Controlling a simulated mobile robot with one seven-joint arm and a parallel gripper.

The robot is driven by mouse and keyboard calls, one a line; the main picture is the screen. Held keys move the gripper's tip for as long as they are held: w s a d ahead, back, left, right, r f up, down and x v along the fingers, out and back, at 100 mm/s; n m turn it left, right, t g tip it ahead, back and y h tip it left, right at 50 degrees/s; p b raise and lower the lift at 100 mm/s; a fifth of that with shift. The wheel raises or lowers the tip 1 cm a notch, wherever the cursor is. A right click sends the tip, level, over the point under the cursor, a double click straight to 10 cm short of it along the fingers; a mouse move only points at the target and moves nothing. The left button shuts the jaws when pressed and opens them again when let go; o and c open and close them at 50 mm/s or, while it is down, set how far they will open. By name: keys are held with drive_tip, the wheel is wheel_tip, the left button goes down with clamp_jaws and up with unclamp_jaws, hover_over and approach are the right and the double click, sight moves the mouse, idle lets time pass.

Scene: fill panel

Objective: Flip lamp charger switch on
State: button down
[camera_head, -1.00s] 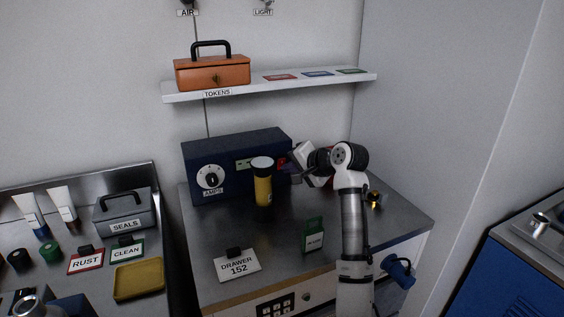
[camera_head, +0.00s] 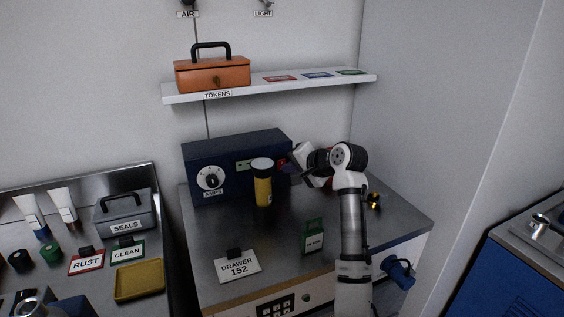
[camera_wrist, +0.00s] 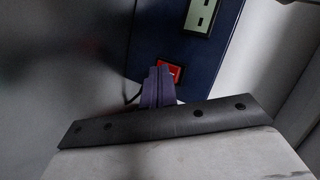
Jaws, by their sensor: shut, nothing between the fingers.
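The lamp charger is a dark blue box (camera_head: 205,158) with a white AMPS dial (camera_head: 210,178), standing at the back of the metal bench. Its red rocker switch (camera_wrist: 168,70) shows in the wrist view, below a pale socket or meter panel (camera_wrist: 200,14). My gripper (camera_head: 289,168) is at the charger's right front, shut and empty. In the wrist view its fingertips (camera_wrist: 160,72) are at the switch and cover its lower left part. I cannot tell whether they touch it, or its setting.
A green tag (camera_head: 314,236) and a DRAWER 152 card (camera_head: 238,265) are on the bench front. A shelf (camera_head: 300,87) with an orange toolbox (camera_head: 212,74) hangs above. A small brass piece (camera_head: 373,200) lies right of my arm. Bare bench lies left of the tag.

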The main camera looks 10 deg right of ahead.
drive_tip(key=shift+w, duration=0.25)
drive_tip(key=shift+w+a+r+p, duration=0.1)
drive_tip(key=shift+w+p, duration=0.25)
drive_tip(key=shift+p, duration=0.2)
idle(0.4)
drive_tip(key=shift+s, duration=0.1)
drive_tip(key=shift+s, duration=0.65)
drive_tip(key=shift+s+d+f+p, duration=0.1)
drive_tip(key=shift+s+d+f, duration=0.15)
drive_tip(key=shift+s, duration=0.55)
drive_tip(key=shift+s+d+f+p, duration=0.15)
drive_tip(key=shift+s+f, duration=0.05)
drive_tip(key=shift+s, duration=0.65)
drive_tip(key=shift+s+d+f+p, duration=0.1)
drive_tip(key=shift+s+d+f, duration=0.15)
drive_tip(key=shift+s, duration=0.55)
